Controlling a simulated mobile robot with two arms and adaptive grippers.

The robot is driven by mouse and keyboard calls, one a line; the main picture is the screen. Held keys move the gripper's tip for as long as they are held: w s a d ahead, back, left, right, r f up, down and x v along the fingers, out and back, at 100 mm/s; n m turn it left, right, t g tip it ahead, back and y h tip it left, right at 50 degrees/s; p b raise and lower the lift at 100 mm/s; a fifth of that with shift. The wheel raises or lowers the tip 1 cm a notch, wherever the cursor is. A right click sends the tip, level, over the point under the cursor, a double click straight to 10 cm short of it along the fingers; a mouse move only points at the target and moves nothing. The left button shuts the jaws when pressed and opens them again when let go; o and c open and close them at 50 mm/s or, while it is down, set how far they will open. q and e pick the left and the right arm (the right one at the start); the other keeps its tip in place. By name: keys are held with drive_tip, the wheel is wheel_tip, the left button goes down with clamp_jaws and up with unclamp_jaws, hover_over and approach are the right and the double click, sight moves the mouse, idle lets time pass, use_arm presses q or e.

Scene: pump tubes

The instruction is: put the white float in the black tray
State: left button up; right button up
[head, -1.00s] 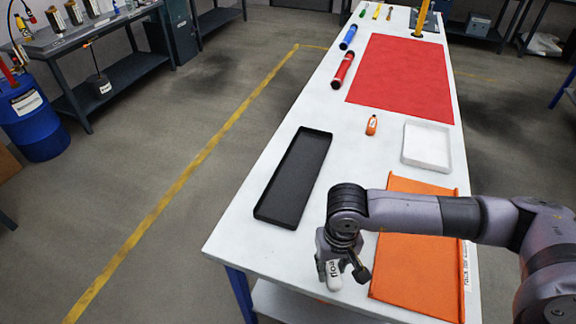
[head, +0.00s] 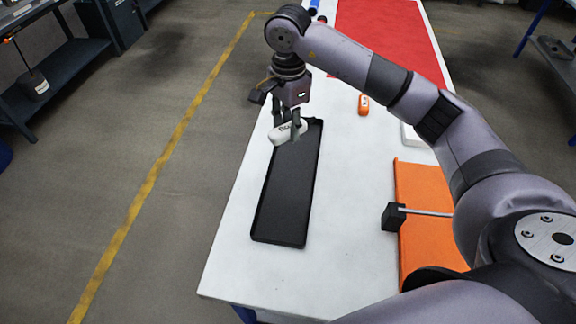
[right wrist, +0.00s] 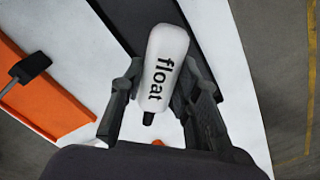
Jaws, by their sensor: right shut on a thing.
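The white float (head: 286,133), a small bottle-shaped piece lettered "float", is held by my right gripper (head: 288,124). It is above the far end of the black tray (head: 285,205), partly over the tray's left edge. In the right wrist view the float (right wrist: 167,66) lies between the two fingers, with its dark tip toward the palm, and the black tray (right wrist: 205,22) is behind it. The tray is long, shallow and empty, on the white table. How high the float is above the tray is hard to tell. My left gripper is not in view.
An orange bottle (head: 363,104) stands right of my right gripper on the white table (head: 350,195). A white tray (head: 411,137) is mostly hidden by my arm.

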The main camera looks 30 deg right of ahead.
drive_tip(key=p, duration=0.2)
hover_over(288, 176)
wheel_tip(288, 176, down, 10)
drive_tip(key=shift+f, duration=0.1)
wheel_tip(288, 176, down, 4)
drive_tip(key=shift+s+f, duration=0.1)
drive_tip(key=shift+f, duration=0.55)
drive_tip(key=shift+f, duration=0.15)
drive_tip(key=o, duration=1.2)
drive_tip(key=shift+d, duration=0.1)
drive_tip(key=shift+c, duration=0.2)
